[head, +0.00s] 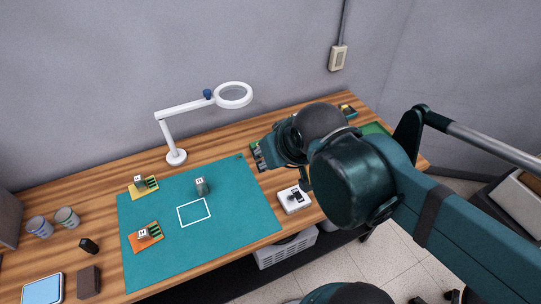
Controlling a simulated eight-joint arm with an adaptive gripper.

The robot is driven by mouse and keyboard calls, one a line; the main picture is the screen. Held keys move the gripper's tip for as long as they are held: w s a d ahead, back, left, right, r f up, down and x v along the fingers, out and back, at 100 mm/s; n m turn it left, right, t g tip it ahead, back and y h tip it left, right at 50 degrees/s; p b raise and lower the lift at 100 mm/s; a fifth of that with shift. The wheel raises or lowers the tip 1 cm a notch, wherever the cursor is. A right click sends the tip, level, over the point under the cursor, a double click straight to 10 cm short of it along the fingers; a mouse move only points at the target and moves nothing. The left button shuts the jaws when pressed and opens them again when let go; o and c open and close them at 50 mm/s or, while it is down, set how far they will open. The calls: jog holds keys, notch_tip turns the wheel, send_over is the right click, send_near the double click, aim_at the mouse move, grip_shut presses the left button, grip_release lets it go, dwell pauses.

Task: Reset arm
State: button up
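My arm reaches in from the right in the head view. My gripper (259,158) is above the right part of the wooden table, near the right edge of the teal mat (240,212). Its fingers are small and dark here, so I cannot tell whether they are open or shut. A small grey coil-like piece with a white top (201,187) stands on the mat, just above a white outlined square (194,212). An orange board (143,243) and a yellow board (151,187), each carrying small parts, lie at the mat's left side.
A white magnifier lamp (176,156) stands behind the mat. A white box with a dark knob (292,200) sits right of the mat. Two cups (66,217), a small black item (89,246), a brown block (88,281) and a tablet (43,289) are at left. Green boards lie partly behind my arm.

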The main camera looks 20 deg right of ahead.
jog(key=shift+f, duration=0.1)
notch_tip(320, 180, down, 4)
jog(key=b, duration=0.4)
dwell(1.2)
